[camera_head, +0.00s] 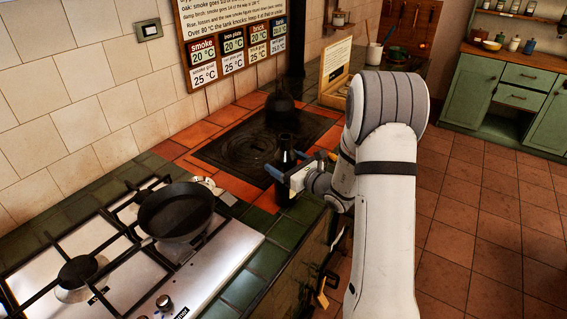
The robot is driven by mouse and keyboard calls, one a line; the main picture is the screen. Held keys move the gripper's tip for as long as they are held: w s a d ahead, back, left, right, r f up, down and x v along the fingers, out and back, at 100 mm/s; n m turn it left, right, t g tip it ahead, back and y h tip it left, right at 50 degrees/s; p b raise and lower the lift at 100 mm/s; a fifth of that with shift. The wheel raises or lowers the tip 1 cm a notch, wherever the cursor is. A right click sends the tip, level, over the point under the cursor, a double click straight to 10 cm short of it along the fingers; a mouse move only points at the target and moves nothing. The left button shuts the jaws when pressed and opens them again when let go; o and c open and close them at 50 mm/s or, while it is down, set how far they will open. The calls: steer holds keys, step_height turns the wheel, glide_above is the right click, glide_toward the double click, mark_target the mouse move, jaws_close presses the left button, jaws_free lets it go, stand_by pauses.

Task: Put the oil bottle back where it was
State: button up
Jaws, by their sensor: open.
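The oil bottle (285,148) is a dark, narrow-necked bottle standing upright on the tiled hearth edge, right of the hob and at the near corner of the black stove plate. My gripper (286,164) is open, with its blue-tipped fingers at the bottle's upper body, one to each side in the picture. Whether either finger touches the glass cannot be told. Part of the bottle is hidden behind the gripper.
A black frying pan (176,209) sits on the steel gas hob (220,254) at left. A dark kettle (280,107) stands on the black stove plate (236,150). A wooden-framed board (335,72) stands behind. Green tiles (287,232) between hob and plate are partly clear.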

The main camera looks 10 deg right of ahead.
steer(key=b+v, duration=0.2)
steer(key=v, duration=1)
steer(key=s+a+r+n+g+y, duration=0.2)
steer(key=s+a+r+n+g, duration=0.1)
steer(key=s+a+n+g, duration=1.05)
steer(key=s+d+r+n+h, duration=0.1)
steer(key=s+d+n+h, duration=0.2)
steer(key=s+n+h, duration=0.2)
steer(key=s+d+r+n+t+h, duration=0.1)
steer(key=s+d+n+h, duration=0.2)
steer(key=s+n+h, duration=0.3)
steer(key=n, duration=0.4)
steer(key=shift+d+r+n, duration=0.3)
steer(key=shift+d+n, duration=0.05)
